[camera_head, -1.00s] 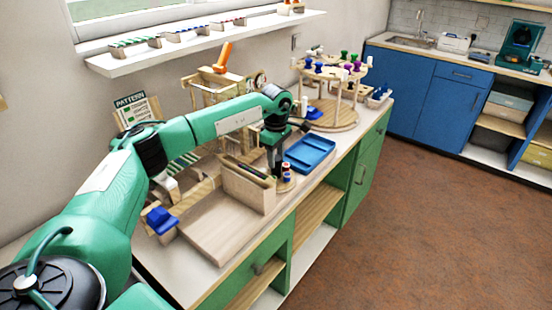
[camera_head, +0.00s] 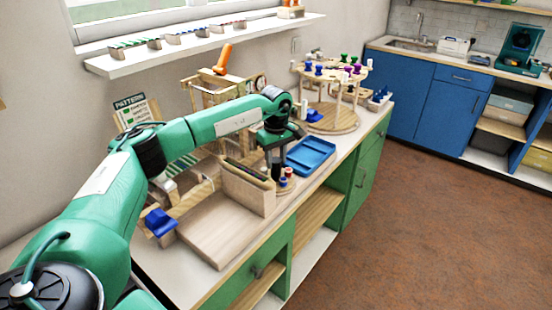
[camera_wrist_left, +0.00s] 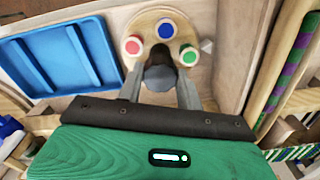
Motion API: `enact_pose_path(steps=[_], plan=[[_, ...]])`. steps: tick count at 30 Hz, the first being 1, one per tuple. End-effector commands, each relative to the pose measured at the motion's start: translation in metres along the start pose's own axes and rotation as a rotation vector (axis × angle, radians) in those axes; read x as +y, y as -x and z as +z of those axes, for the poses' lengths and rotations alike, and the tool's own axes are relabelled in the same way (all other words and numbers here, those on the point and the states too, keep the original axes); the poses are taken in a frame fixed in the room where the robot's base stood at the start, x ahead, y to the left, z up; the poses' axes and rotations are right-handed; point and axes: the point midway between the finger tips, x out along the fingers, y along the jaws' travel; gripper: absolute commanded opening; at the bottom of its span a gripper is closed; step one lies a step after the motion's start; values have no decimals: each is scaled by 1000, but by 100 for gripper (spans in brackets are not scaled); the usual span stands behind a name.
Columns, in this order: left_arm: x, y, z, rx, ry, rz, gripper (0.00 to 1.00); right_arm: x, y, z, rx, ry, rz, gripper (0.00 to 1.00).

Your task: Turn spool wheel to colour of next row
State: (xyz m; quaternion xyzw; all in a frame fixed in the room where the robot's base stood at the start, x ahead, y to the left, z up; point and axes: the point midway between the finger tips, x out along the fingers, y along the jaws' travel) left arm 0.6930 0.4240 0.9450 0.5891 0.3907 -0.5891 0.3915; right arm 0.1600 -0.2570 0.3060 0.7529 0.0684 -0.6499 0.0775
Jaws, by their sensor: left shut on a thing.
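The spool wheel is a round wooden disc (camera_wrist_left: 183,18) with a red spool (camera_wrist_left: 132,45), a blue spool (camera_wrist_left: 166,29) and a green spool (camera_wrist_left: 188,56). In the head view, the spools (camera_head: 288,174) show beside the wooden box, partly hidden by my arm. My left gripper (camera_wrist_left: 160,68) reaches down over the wheel, shut on a dark grey knob (camera_wrist_left: 160,78) at its middle. In the head view the left gripper (camera_head: 276,172) points down at the wheel. A pattern card (camera_head: 131,108) stands at the back left. My right gripper is not in view.
A blue tray (camera_head: 310,154) lies just beside the wheel. A wooden box (camera_head: 245,188) holding rods stands close on the other side. A two-tier wooden rack (camera_head: 335,118) with coloured spools stands farther back. The bare board (camera_head: 220,230) in front is clear.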

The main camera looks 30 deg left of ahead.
Motion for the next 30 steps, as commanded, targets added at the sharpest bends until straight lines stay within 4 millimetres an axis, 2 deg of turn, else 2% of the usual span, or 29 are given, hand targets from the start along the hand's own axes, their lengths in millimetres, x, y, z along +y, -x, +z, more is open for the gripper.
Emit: enact_pose_path(steps=[6, 7, 9, 10, 18, 22, 27, 30], plan=[[1, 2, -1, 2, 2, 5, 13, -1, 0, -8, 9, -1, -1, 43], [1, 2, -1, 2, 2, 5, 42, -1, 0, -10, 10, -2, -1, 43], [1, 2, -1, 1, 3, 4, 56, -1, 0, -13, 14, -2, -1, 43], [1, 2, -1, 1, 2, 4, 58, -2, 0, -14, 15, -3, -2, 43], [0, 2, 0, 1, 2, 2, 58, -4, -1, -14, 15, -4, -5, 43], [1, 10, 0, 1, 2, 3, 58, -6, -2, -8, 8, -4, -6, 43], [1, 42, -1, 3, 3, 7, 58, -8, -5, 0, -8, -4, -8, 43], [1, 66, -1, 2, 3, 7, 58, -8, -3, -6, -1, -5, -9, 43]])
